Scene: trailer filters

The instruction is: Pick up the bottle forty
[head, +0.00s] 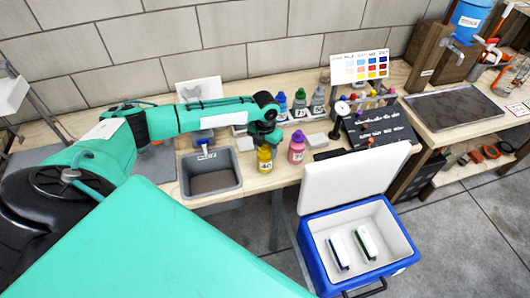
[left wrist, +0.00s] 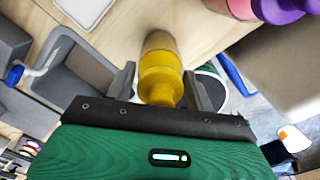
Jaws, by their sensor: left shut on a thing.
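The yellow bottle forty (head: 265,160), with a dark number on its pale label, is upright near the front edge of the workbench (head: 238,199). My left gripper (head: 264,141) is above it and shut on its upper part. In the left wrist view the yellow bottle (left wrist: 160,74) sits between the two fingers. I cannot tell whether its base touches the bench. My right gripper is not in view.
A pink bottle (head: 297,147) stands just right of the yellow one. A grey bin (head: 211,188) is to the left. Several other bottles stand behind. An open blue cooler (head: 312,230) with two items inside is on the floor at front right.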

